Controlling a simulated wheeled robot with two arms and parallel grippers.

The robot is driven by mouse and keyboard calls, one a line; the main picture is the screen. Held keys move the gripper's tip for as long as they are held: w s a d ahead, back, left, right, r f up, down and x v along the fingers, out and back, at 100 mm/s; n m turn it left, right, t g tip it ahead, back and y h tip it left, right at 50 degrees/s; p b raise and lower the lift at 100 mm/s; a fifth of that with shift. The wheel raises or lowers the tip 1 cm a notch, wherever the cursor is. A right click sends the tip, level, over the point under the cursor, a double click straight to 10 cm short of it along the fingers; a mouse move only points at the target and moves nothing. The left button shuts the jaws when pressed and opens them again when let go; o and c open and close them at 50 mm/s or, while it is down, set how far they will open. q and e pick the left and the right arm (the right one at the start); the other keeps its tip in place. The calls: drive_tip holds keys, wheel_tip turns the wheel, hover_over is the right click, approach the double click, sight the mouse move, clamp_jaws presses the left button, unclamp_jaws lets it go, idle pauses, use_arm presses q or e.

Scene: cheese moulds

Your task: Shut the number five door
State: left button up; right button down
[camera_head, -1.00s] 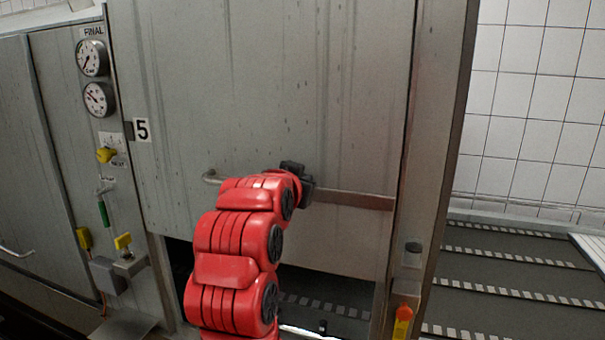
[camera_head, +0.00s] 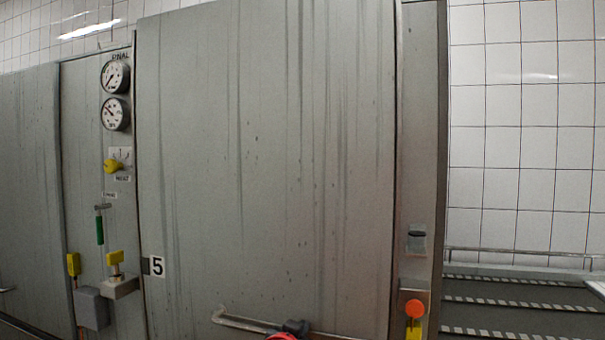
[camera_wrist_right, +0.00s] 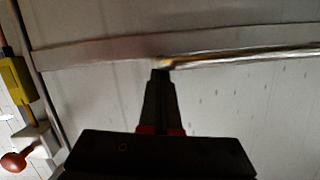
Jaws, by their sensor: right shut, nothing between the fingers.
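The number five door (camera_head: 265,150) is a tall grey streaked metal panel in the head view, marked with a "5" plate (camera_head: 157,266) at its left edge. Its bottom edge is out of view, so I cannot see whether a gap is left below. Its bar handle (camera_head: 240,321) runs across near the bottom of the picture. My right gripper (camera_head: 297,327) is at the handle. In the wrist view the right gripper (camera_wrist_right: 162,74) is shut and empty, its tips at the handle bar (camera_wrist_right: 240,58); I cannot tell whether they touch. My left gripper is not in view.
Left of the door, a panel carries two gauges (camera_head: 115,95), a yellow knob (camera_head: 112,166), a green lever (camera_head: 100,229) and yellow valves. An orange button (camera_head: 413,308) sits on the right post (camera_head: 422,150). A dark slatted surface (camera_head: 520,303) lies at the right.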

wheel_tip(320, 180, down, 7)
drive_tip(key=b, duration=0.2)
drive_tip(key=shift+b, duration=0.4)
drive_tip(key=shift+f, duration=0.1)
